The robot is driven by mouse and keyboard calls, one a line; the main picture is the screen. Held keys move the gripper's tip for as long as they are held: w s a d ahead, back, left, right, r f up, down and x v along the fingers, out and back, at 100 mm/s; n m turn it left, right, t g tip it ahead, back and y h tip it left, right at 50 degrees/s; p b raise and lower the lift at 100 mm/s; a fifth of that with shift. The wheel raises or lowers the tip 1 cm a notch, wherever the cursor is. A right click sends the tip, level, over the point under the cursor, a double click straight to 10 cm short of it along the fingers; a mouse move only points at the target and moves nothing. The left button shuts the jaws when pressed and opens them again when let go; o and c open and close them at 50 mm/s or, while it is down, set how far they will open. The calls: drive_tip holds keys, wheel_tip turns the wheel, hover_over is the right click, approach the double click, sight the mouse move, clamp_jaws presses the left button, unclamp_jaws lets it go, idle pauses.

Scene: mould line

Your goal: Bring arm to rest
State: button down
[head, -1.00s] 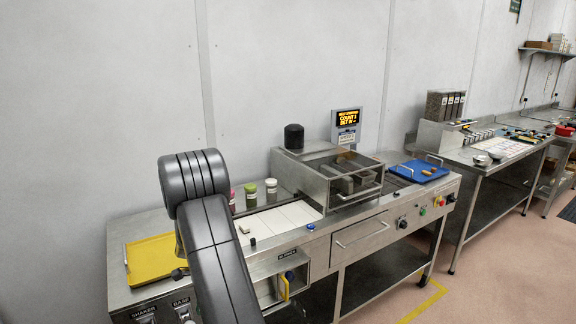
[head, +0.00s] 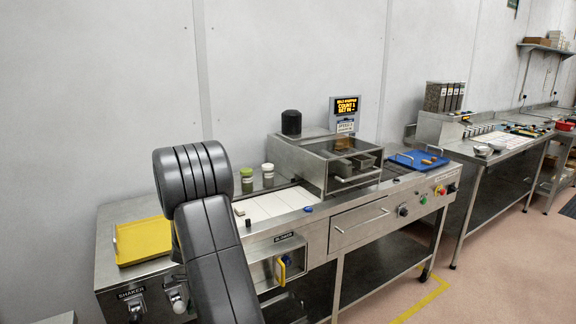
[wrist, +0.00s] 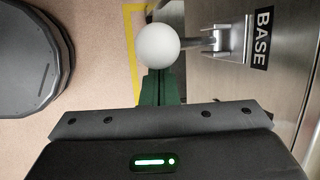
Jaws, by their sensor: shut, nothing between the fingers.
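My arm (head: 208,235) rises in the left middle of the head view, bent over at its dark elbow. My gripper is not visible there. In the wrist view my gripper (wrist: 161,85) shows as dark green fingers, shut and empty. A white ball knob (wrist: 158,45) on a metal lever appears just beyond the fingertips, beside a steel panel labelled BASE (wrist: 262,38). I cannot tell whether the fingers touch the knob.
The steel line holds a yellow tray (head: 143,241), jars (head: 268,170), a glass-fronted box (head: 330,163), a display (head: 346,106) and a blue tray (head: 418,162). A SHAKER lever panel (head: 131,293) is at lower left. Pink floor (head: 480,285) is open at right.

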wheel_tip(320, 180, down, 7)
drive_tip(key=s+t+y+b, duration=0.1)
drive_tip(key=t+b, duration=0.1)
drive_tip(key=b, duration=0.9)
drive_tip(key=shift+d+r, duration=0.2)
drive_tip(key=shift+d, duration=0.1)
drive_tip(key=shift+t+b, duration=0.4)
drive_tip(key=shift+b, duration=0.45)
drive_tip(key=shift+r, duration=0.1)
